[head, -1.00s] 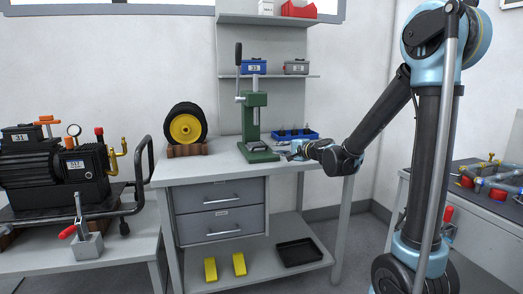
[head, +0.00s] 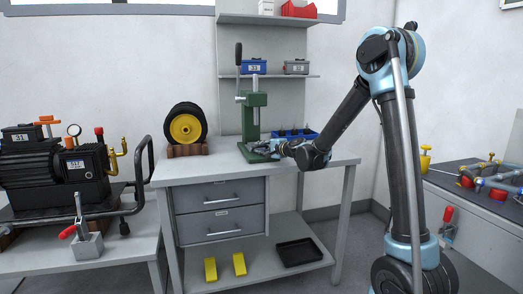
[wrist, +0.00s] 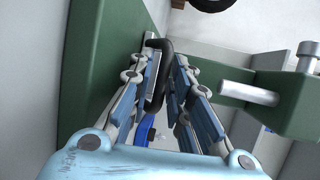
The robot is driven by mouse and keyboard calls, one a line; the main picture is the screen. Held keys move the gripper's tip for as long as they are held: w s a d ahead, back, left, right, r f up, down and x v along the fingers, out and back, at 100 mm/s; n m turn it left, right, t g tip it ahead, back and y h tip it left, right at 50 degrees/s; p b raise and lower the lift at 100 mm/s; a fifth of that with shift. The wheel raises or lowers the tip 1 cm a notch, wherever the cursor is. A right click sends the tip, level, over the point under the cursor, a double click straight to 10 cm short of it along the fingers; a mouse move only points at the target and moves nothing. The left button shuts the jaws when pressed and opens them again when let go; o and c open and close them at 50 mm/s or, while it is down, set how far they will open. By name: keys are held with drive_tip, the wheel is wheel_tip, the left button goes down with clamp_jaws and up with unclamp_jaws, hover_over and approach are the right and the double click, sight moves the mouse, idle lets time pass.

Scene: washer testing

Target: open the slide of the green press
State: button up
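The green press (head: 254,112) stands on the grey workbench, with a tall lever ending in a dark grip at its upper left. My gripper (head: 262,147) is low at the front right of the press, close to its base. In the wrist view a green press part (wrist: 88,75) fills the left side, and another green block with a silver rod is at the right. A black curved bar (wrist: 165,65) shows between the fingers of my gripper (wrist: 166,62). The fingers stand apart, and I see no clear grip on the bar. The slide itself is largely hidden by my gripper.
A blue tray (head: 297,133) sits behind my gripper. A tyre with a yellow hub (head: 186,128) stands left of the press on a brown block. Shelves with small boxes (head: 254,67) hang above. The bench front left of the press is clear.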

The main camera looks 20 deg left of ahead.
drive_tip(key=shift+w+a, duration=0.1)
drive_tip(key=shift+a, duration=0.05)
clamp_jaws()
drive_tip(key=s+d, duration=0.2)
drive_tip(key=s, duration=0.1)
drive_tip(key=s+d, duration=0.1)
drive_tip(key=s, duration=0.2)
drive_tip(key=s+d, duration=0.2)
drive_tip(key=s, duration=0.1)
drive_tip(key=shift+d, duration=0.3)
unclamp_jaws()
